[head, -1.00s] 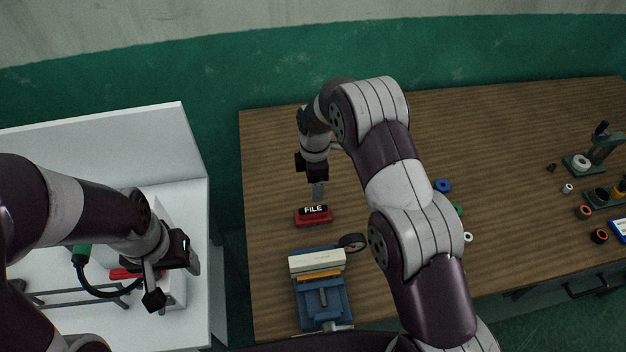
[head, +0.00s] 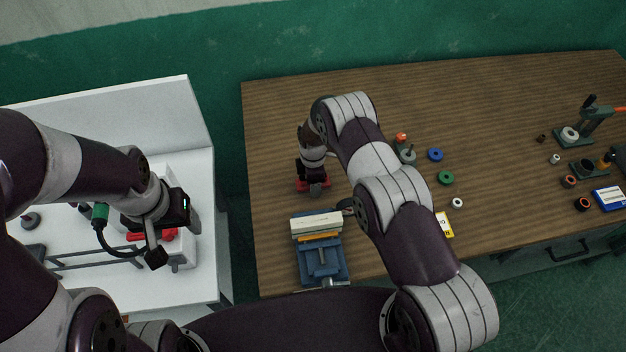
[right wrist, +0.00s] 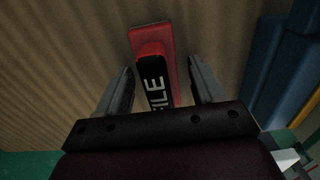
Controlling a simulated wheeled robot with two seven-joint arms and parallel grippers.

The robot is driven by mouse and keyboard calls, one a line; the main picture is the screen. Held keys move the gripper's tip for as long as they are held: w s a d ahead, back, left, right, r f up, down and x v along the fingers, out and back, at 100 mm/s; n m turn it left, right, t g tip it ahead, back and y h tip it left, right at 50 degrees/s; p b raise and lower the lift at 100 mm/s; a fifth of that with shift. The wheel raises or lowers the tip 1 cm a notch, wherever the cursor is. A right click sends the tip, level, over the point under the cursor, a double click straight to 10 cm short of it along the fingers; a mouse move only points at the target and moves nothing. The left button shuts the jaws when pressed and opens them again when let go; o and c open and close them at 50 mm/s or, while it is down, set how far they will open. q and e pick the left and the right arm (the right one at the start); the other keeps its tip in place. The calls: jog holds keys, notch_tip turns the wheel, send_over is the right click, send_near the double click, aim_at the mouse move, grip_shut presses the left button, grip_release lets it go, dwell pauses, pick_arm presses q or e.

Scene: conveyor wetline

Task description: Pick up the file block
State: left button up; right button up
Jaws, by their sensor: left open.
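The file block is a red base with a black top lettered "FILE". In the right wrist view the file block (right wrist: 155,75) lies between the two fingers of my right gripper (right wrist: 162,90), which is open with a gap on each side. In the head view the file block (head: 301,185) is mostly hidden under my right gripper (head: 316,190), on the wooden bench behind the blue vise. My left gripper (head: 173,240) is open over the white station at the left, above a red part (head: 140,236), far from the block.
The blue vise (head: 322,262) stands in front of the block. Blue (head: 435,154) and green (head: 446,177) rings, a yellow card (head: 444,224) and a press (head: 592,126) are to the right. The wooden bench (head: 480,110) is clear at the back.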

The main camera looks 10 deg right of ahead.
jog(key=shift+w, duration=0.1)
jog(key=c, duration=0.9)
jog(key=shift+c, duration=0.2)
notch_tip(320, 180, up, 10)
jog(key=b, duration=0.3)
jog(key=shift+f, duration=0.1)
